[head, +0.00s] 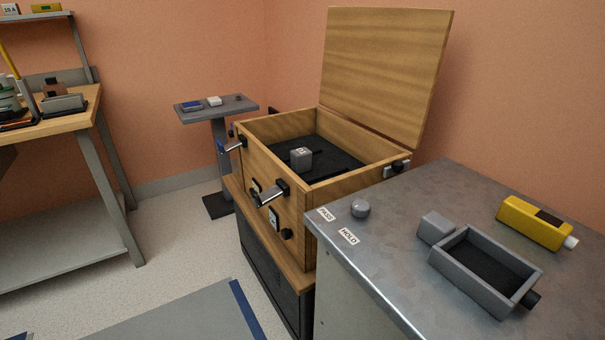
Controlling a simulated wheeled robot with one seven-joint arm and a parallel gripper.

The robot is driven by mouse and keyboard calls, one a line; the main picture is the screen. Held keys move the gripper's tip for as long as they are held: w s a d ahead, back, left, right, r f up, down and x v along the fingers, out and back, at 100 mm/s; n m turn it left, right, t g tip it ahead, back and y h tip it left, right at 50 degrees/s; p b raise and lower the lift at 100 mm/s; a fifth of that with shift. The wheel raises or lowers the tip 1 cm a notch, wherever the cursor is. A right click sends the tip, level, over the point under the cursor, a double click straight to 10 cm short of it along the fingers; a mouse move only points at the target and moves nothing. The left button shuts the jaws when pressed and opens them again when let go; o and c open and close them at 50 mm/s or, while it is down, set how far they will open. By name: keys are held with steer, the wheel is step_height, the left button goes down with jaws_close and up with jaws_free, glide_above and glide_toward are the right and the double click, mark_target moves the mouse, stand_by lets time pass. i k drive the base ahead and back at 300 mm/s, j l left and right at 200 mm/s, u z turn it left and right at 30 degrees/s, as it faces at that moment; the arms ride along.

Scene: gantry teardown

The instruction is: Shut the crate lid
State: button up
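The wooden crate (268,194) stands in the middle of the head view on a dark cabinet. Its lid (385,70) is open and stands nearly upright at the back, leaning slightly back. Inside, on a dark lining, a small grey block (301,157) is visible. Metal latches or handles show on the crate's front, one at the upper left corner (233,146) and one lower at the right (272,194). My gripper is not in view.
A metal-topped cabinet (400,220) at right, close to the crate, holds a round knob, a grey tray (440,261) and a yellow device (535,222). A small stand (217,108) is behind left. A workbench (85,100) is far left. Floor (180,250) between is open.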

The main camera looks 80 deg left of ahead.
mark_target(381, 66)
steer(key=u, duration=2.3)
steer(key=i+j+z, duration=0.6)
steer(key=i+j, duration=0.15)
steer(key=j, duration=0.3)
